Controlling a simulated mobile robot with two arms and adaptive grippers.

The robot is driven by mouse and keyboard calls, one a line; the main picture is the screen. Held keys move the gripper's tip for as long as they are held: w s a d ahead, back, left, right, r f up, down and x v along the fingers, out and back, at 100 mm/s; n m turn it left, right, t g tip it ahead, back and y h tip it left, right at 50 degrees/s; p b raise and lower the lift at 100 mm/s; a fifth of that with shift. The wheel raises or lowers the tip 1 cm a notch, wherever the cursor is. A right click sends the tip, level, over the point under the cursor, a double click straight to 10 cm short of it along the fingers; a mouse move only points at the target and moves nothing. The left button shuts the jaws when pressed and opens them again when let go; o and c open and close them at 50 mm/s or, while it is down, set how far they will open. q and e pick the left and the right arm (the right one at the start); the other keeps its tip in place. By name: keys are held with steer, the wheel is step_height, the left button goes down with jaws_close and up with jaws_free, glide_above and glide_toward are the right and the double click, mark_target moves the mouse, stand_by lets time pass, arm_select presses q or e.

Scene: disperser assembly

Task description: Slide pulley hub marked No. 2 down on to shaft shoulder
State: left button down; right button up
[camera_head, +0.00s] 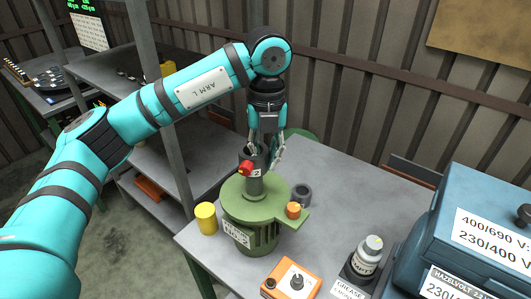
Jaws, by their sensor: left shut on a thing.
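A green motor (252,237) stands upright on the grey table, with a round green top plate (265,196). A grey cylindrical piece (255,187) rises from the middle of the plate. A dark hub (249,155) is at its upper end, with a red part (246,168) on its near side. My left gripper (265,150) points down over the motor and is shut on the dark hub. I cannot read a No. 2 mark, and the shaft shoulder is hidden. Whether the hub touches the piece below is unclear. My right gripper is out of view.
A dark grey ring (302,195) and a yellow cylinder (206,217) stand beside the motor. An orange block (291,280), a grease bottle (367,256) and a blue box (480,225) are at the front right. The table behind the motor (340,170) is clear.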

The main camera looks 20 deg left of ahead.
arm_select(q)
steer(key=shift+f, duration=0.2)
steer(key=c, duration=1.4)
jaws_free()
steer(key=shift+o, duration=0.3)
steer(key=shift+f, duration=0.1)
step_height(320, 180, up, 12)
steer(key=shift+d, duration=0.15)
